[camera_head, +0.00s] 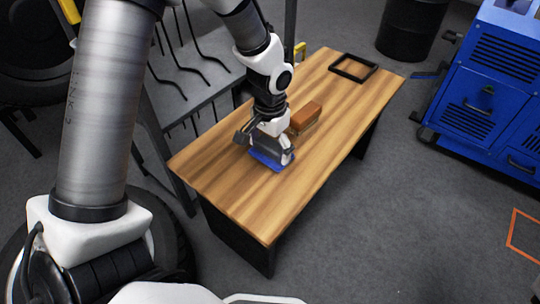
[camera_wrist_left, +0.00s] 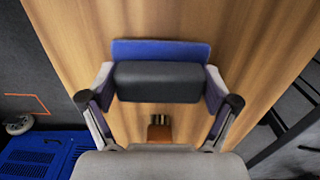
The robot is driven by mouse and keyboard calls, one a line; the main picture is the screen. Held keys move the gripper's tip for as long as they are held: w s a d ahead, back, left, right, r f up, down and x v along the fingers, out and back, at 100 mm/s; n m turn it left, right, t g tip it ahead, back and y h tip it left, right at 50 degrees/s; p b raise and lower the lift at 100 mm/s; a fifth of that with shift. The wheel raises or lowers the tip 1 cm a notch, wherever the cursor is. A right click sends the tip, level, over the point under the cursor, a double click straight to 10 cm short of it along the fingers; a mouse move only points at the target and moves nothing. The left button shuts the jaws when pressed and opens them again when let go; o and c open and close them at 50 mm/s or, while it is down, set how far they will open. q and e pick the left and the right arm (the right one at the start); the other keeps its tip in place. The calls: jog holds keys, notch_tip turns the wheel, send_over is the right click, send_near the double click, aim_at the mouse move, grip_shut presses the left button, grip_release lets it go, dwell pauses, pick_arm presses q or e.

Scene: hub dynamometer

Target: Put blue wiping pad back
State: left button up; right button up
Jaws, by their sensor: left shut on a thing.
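The blue wiping pad (camera_head: 266,160) is at the near part of the wooden table, under my left gripper (camera_head: 270,153). In the left wrist view its dark grey block (camera_wrist_left: 158,82) sits between the two fingers, with the blue sheet (camera_wrist_left: 160,50) showing beyond it. My left gripper (camera_wrist_left: 160,88) is shut on the block from both sides. The pad is at or just above the table top; I cannot tell whether it touches. My right gripper is not in view.
An orange-brown block (camera_head: 308,115) lies on the table (camera_head: 235,190) just beyond the gripper. An empty black square frame (camera_head: 354,67) lies at the table's far end. A dark rack (camera_head: 205,90) with rods stands left; a blue cabinet (camera_head: 485,95) stands right.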

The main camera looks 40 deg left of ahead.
aim_at(270, 145)
pick_arm(q)
jog(key=shift+f, duration=0.3)
jog(key=shift+c, duration=0.6)
jog(key=shift+f, duration=0.15)
jog(key=o, duration=1.2)
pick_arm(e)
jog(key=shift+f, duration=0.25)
pick_arm(q)
notch_tip(270, 145, up, 12)
jog(key=p, duration=0.6)
jog(key=shift+p, duration=0.3)
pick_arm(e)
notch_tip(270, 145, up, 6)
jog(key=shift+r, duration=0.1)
